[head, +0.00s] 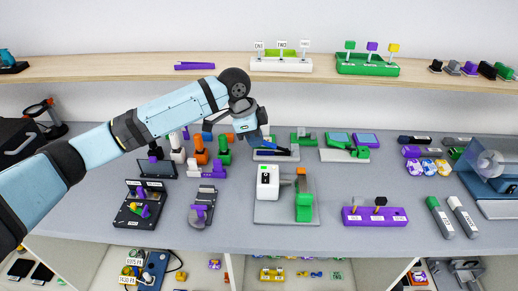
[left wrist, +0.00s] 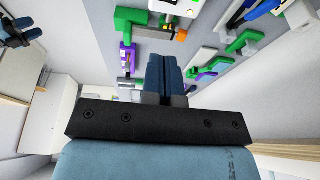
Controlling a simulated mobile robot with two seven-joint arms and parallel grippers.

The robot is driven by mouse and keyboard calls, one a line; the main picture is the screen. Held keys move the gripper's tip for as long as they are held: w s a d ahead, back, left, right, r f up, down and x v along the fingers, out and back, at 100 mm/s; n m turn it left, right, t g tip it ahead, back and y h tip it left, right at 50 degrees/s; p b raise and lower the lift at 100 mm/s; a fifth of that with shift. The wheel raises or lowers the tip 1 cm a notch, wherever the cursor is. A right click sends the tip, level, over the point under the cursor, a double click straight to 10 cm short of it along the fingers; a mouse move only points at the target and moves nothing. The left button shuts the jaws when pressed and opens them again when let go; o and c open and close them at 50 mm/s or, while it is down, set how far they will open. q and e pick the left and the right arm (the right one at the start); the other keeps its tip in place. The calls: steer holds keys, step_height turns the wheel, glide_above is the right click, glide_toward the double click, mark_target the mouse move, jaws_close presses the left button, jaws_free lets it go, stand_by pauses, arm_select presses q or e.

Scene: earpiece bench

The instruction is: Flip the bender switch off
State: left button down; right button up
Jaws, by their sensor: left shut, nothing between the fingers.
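No label that I can read names the bender. A white box with a green display (head: 267,182) stands on a grey base plate (head: 262,214) beside a green upright part (head: 304,200) topped in orange. I cannot make out a switch or its position there. The white box (left wrist: 186,7) and green part (left wrist: 133,17) also show at the top of the left wrist view. My left gripper (head: 264,117) is above the back of the bench, behind and above that unit. Its blue fingers (left wrist: 165,72) are shut together and empty. A dark blue gripper (left wrist: 17,32), apparently my right, shows at the left wrist view's edge.
A purple block with two knobbed levers (head: 374,217) lies right of the unit. Small tools and colored pegs (head: 200,150) crowd the left bench. A wooden shelf (head: 130,68) runs along the wall. Bare bench lies in front of the unit.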

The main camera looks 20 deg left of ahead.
steer(key=shift+w+r, duration=0.1)
steer(key=shift+r, duration=0.2)
steer(key=shift+c, duration=0.4)
